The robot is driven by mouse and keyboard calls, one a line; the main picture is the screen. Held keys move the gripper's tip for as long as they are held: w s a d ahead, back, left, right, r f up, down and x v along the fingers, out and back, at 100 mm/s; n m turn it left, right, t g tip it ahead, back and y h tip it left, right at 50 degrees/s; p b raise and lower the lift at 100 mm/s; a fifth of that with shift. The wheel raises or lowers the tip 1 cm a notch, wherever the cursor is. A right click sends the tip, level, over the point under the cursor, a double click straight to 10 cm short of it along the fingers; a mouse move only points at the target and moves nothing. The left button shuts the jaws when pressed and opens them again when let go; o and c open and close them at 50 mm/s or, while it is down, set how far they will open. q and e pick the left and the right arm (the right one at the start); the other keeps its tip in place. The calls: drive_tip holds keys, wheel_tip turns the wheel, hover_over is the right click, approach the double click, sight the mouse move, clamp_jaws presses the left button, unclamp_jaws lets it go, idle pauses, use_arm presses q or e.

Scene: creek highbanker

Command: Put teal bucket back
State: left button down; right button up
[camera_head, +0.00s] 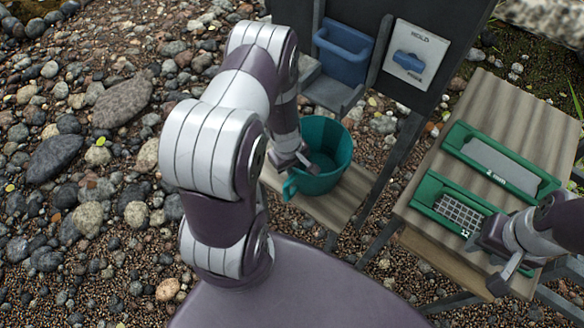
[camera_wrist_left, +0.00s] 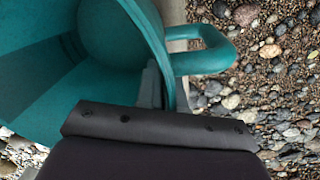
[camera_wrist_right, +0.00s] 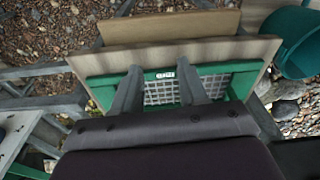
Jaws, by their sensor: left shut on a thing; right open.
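The teal bucket (camera_head: 336,150) is at the middle of the head view, over a low wooden shelf (camera_head: 352,192) below the dark panel. I cannot tell whether its base touches the shelf. My left gripper (camera_head: 303,163) is shut on the bucket's wall near its loop handle (camera_head: 290,188). In the left wrist view the bucket (camera_wrist_left: 95,50) fills the left side, with one finger inside against the wall. The bucket also shows at the right wrist view's top right (camera_wrist_right: 297,42). My right gripper (camera_wrist_right: 160,92) is open and empty above a green mesh tray (camera_wrist_right: 232,85).
A blue bin (camera_head: 342,52) and a panel with a blue switch (camera_head: 408,62) are on the dark upright panel. The wooden table (camera_head: 500,105) at right holds a green tray with a grey insert (camera_head: 500,165) and the mesh tray. Stony ground (camera_head: 75,215) lies left.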

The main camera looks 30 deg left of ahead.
use_arm(q)
drive_tip(key=shift+f, duration=0.1)
use_arm(e)
drive_tip(key=shift+f, duration=0.1)
use_arm(q)
drive_tip(key=c, duration=1.3)
unclamp_jaws()
drive_tip(key=shift+o, duration=0.2)
wheel_tip(320, 180, up, 12)
drive_tip(key=s+p, duration=0.1)
drive_tip(key=p, duration=0.4)
drive_tip(key=s+d+r+m, duration=0.2)
drive_tip(key=d+r+m, duration=0.2)
drive_tip(key=r+m, duration=0.2)
drive_tip(key=s+d+r+m, duration=0.3)
drive_tip(key=r+m, duration=0.4)
drive_tip(key=r, duration=0.3)
drive_tip(key=shift+d+m+t, duration=0.3)
drive_tip(key=shift+d, duration=0.4)
use_arm(e)
wheel_tip(320, 180, up, 6)
drive_tip(key=shift+f, duration=0.25)
use_arm(q)
wheel_tip(320, 180, up, 14)
drive_tip(key=p, duration=1.4)
use_arm(e)
wheel_tip(320, 180, up, 14)
